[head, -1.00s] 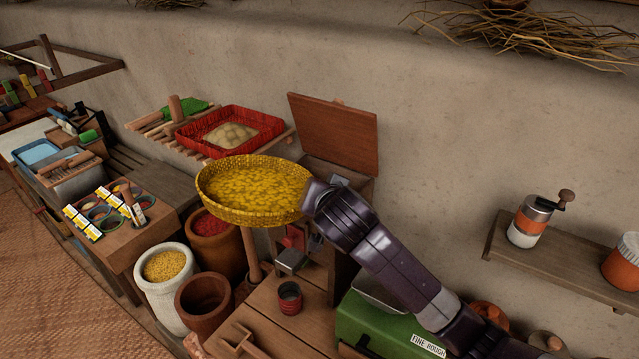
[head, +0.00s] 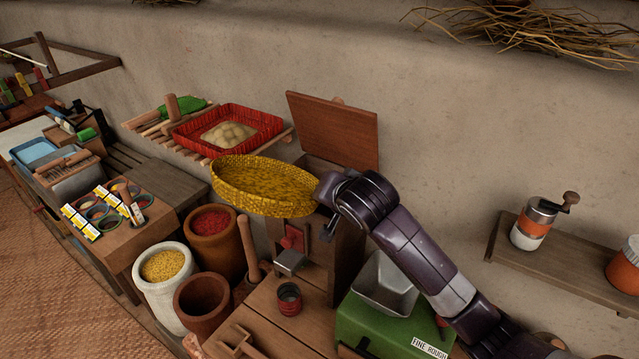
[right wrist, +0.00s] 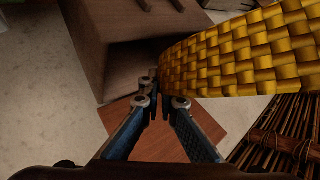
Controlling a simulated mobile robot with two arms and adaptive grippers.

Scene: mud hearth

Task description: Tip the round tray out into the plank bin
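The round tray (head: 235,205) is a yellow woven basket, held in the air in front of the plank bin and tilted. Its inside looks golden yellow; I cannot tell loose contents from weave. Its woven side fills the upper right of the right wrist view (right wrist: 240,55). My right gripper (head: 321,188) is shut on the tray's right rim; its fingers also show in the right wrist view (right wrist: 168,100). The plank bin (head: 348,240) is a tall wooden box with its reddish lid raised; the tray partly hides it. It also shows in the right wrist view (right wrist: 90,50). My left gripper is out of view.
A red tray (head: 185,138) with a pale heap stands on a slatted rack behind. Below are a white pot (head: 150,292) of yellow grain, a brown pot of red contents (head: 212,250) and an empty-looking pot (head: 200,305).

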